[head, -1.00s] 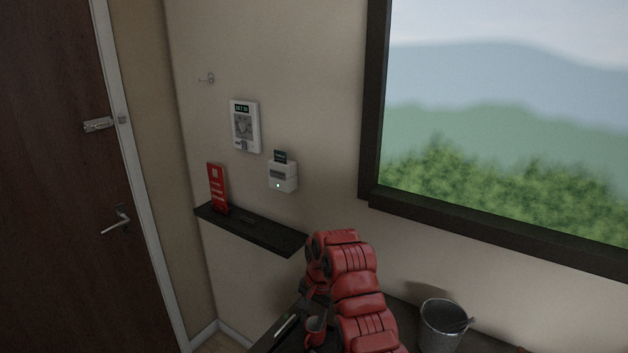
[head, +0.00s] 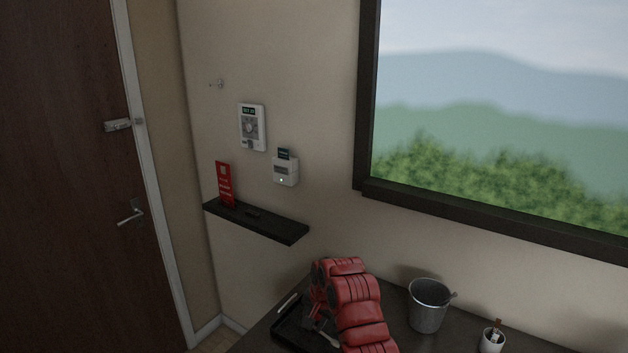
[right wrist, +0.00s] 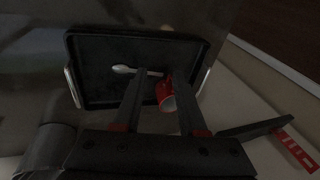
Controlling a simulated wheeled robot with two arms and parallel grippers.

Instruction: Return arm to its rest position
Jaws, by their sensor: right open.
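My right arm (head: 352,300), red and segmented, comes up from the bottom of the head view over the dark counter and bends down at its far end. My right gripper (right wrist: 158,76) shows in the right wrist view with its two dark fingers apart. Beyond the fingers is a black tray (right wrist: 88,92) with metal handles. I cannot tell whether a finger touches the cup. My left gripper is not in view.
A metal bucket (head: 428,306) and a white cup (head: 491,341) stand right of my arm on the counter. A dark wall shelf (head: 262,222) with a red card (head: 225,184) is beyond it at left. A window frame (head: 480,214) is on the wall; a door (head: 70,200) is at far left.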

